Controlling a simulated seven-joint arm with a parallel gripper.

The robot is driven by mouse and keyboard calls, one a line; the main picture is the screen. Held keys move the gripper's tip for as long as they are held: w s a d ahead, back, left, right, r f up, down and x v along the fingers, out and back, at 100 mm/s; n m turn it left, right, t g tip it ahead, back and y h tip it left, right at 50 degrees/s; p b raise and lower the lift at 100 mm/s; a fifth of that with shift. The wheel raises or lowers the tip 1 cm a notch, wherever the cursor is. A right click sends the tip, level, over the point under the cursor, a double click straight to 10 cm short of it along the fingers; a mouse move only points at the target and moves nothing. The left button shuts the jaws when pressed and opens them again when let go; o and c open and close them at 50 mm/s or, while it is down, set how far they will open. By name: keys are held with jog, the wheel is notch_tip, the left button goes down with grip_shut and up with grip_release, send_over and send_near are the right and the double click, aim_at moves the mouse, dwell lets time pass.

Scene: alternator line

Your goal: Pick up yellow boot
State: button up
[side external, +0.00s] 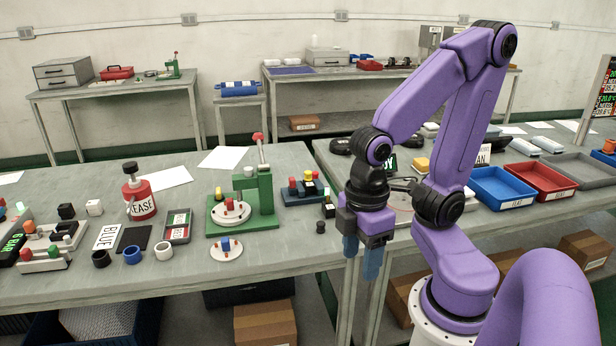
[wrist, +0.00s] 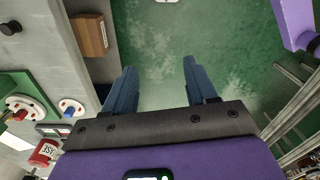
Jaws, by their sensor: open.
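My gripper (side external: 362,260) hangs with its blue fingers down, in front of the bench edge near the gap between the two benches. In the wrist view my gripper (wrist: 157,80) is open, with only green floor between its fingers. I cannot tell for sure which piece is the yellow boot. A small yellow piece (side external: 218,194) stands at the back left of the green press base, left of and well away from my gripper. Another yellow piece (side external: 308,175) shows on the dark blue block behind the press, and a larger yellow block (side external: 421,164) lies on the right bench.
A green press (side external: 265,195) with a raised lever stands on the left bench. A round white plate (side external: 226,250) with coloured pieces lies before it. A red grease bottle (side external: 138,198) stands further left. Blue (side external: 500,187) and red (side external: 541,180) bins sit on the right bench.

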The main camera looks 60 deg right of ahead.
jog(key=w+d+m+g+y, duration=0.2)
jog(key=w+d+m+y, duration=0.15)
jog(key=w+m, duration=0.95)
jog(key=m+t, duration=1.3)
jog(key=m, duration=1.7)
send_near(310, 172)
jog(key=shift+y, duration=0.45)
jog(key=shift+d+x, duration=0.15)
jog(key=shift+x, duration=2.15)
jog(key=shift+d+x, duration=0.15)
jog(key=shift+x, duration=2.15)
jog(key=shift+f, duration=0.15)
